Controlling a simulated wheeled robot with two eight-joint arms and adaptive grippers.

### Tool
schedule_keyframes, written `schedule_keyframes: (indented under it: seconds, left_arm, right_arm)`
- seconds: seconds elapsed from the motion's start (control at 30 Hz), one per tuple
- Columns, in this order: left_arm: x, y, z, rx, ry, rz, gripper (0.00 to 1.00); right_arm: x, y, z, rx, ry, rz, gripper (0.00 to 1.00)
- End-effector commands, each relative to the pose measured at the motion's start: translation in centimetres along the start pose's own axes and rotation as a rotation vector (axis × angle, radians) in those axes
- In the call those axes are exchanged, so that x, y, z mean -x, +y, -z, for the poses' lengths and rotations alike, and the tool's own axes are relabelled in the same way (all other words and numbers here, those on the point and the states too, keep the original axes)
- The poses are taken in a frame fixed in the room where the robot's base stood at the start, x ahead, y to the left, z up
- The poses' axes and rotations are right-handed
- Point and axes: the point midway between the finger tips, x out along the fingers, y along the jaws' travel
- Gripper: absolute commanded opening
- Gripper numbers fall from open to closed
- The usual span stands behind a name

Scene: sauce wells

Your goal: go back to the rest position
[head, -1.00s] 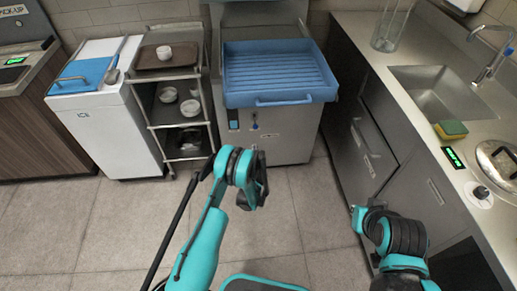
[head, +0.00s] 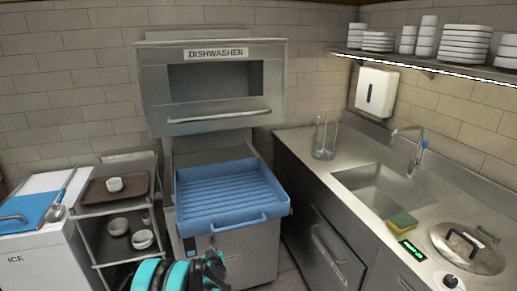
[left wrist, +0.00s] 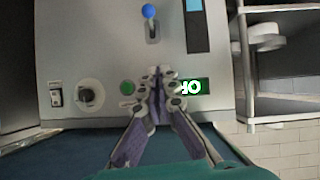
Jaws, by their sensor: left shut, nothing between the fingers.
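My left gripper (left wrist: 160,76) is shut and empty in the left wrist view, its two fingertips together. It is in front of a grey control panel (left wrist: 105,50); I cannot tell the gap between them. In the head view, teal and dark parts of my left arm show at the bottom edge, below the blue rack tray, and the fingertips cannot be made out. My right gripper is in neither view.
The dishwasher (head: 150,100) has its hood raised over a blue rack tray (head: 283,208). A cart (head: 92,232) with a brown tray (head: 98,196) and bowls stands left. The right counter (head: 290,140) holds a glass container (head: 325,138), sponge (head: 403,222) and lidded pot (head: 465,250).

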Motion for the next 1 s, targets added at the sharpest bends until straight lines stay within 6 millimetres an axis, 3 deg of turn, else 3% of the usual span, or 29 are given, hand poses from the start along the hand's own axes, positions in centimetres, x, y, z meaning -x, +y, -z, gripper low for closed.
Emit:
schedule_keyframes:
  seconds: [0.03, 0.2, 0.47, 0.63, 0.77, 1.0]
  left_arm:
    - [1.9, -0.2, 1.7, -0.011, -0.017, 0.002, 0.00]
    - [8.5, -1.1, 5.7, -0.052, -0.080, 0.000, 0.00]
    - [19.4, -3.2, 8.2, -0.120, -0.175, -0.021, 0.00]
    - [26.7, -5.0, 7.6, -0.166, -0.237, -0.046, 0.00]
    - [32.0, -6.4, 5.9, -0.201, -0.283, -0.072, 0.00]
    - [40.2, -8.7, 0.7, -0.266, -0.360, -0.132, 0.00]
  right_arm:
    - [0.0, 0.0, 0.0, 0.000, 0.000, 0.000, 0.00]
    - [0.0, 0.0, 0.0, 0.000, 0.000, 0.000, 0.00]
    - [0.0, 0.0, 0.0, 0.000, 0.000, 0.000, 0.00]
    - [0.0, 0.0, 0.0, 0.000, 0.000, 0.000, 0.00]
    - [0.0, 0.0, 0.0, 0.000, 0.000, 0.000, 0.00]
    - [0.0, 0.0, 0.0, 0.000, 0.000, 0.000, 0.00]
